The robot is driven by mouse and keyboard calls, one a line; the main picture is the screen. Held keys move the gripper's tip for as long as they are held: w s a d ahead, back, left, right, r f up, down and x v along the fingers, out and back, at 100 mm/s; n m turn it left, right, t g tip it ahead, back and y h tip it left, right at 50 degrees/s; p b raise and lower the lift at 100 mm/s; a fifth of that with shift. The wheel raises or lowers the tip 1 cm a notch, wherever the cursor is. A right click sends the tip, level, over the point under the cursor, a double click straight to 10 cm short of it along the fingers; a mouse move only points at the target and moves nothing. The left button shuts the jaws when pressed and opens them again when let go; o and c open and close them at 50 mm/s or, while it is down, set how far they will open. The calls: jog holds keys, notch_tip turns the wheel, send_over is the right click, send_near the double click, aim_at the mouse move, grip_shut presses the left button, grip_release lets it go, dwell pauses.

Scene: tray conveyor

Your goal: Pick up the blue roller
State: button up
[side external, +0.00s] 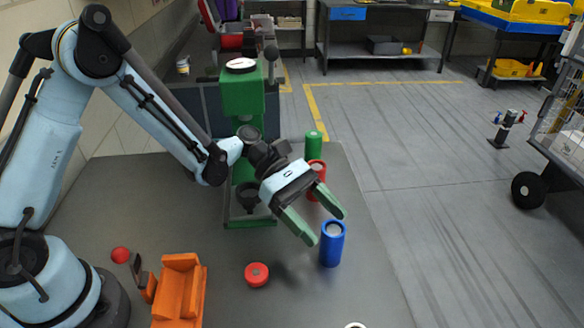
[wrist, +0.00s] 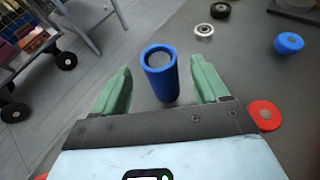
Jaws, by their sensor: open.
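The blue roller (side external: 332,244) stands upright on the grey table near its right edge, with a dark recess in its top. My gripper (side external: 325,226) is open and empty, with its two green fingers apart. In the side view the fingertips are above and just left of the roller. In the wrist view the roller (wrist: 160,73) shows between and beyond the two fingers of my gripper (wrist: 161,78). I cannot tell whether a finger touches it.
A red roller (side external: 316,172) and a green roller (side external: 313,145) stand behind my gripper. A red disc (side external: 257,274), a red ball (side external: 120,255) and an orange holder (side external: 180,290) are at the front left. A green press (side external: 242,100) stands behind. A blue knob (wrist: 289,43) is on the table.

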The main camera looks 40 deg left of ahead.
aim_at(340, 242)
jog(key=shift+f+x, duration=0.2)
jog(key=shift+x, duration=2.45)
jog(key=shift+a, duration=0.1)
jog(key=c, duration=1.2)
jog(key=shift+r, duration=0.1)
